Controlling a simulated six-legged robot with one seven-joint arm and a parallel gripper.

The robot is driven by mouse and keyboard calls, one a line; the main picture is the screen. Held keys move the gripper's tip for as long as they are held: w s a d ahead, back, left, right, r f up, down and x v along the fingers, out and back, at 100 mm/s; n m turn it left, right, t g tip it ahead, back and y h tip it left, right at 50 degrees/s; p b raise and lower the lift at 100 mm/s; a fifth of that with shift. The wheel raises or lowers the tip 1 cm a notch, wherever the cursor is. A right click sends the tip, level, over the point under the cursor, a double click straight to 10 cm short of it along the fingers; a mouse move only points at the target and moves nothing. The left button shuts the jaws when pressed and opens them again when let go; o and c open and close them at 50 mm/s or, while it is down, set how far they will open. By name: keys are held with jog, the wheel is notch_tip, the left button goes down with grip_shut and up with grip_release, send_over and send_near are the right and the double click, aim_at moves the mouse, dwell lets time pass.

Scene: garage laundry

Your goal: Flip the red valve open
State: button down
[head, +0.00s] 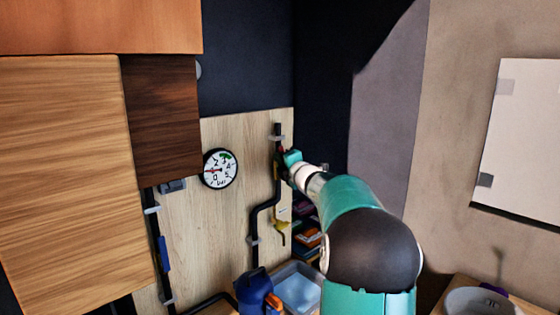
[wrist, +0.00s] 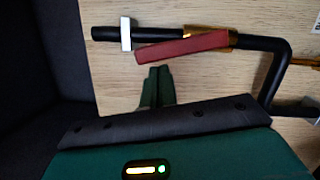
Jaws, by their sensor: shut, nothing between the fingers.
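The red valve handle (wrist: 183,46) is a flat red bar in the wrist view. It lies beside the black pipe (wrist: 265,42), nearly in line with it but slightly tilted. Its brass body (wrist: 205,31) shows behind it on the pipe. My gripper (wrist: 157,68) is shut and empty, its dark green fingertips just below the handle's left half in the picture. A narrow gap seems to show between them; contact cannot be told. In the head view my gripper (head: 288,158) is at the upper part of the pipe and mostly hides the red handle.
A round gauge (head: 220,168) hangs on the wooden panel left of the pipe. A yellow valve (head: 282,223) sits lower down. A second pipe with a blue handle (head: 164,253) runs at the left. A blue jug (head: 254,291) and a tub (head: 298,287) stand below.

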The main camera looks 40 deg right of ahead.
jog(key=shift+w, duration=0.1)
jog(key=shift+d+r, duration=0.55)
jog(key=shift+d, duration=0.35)
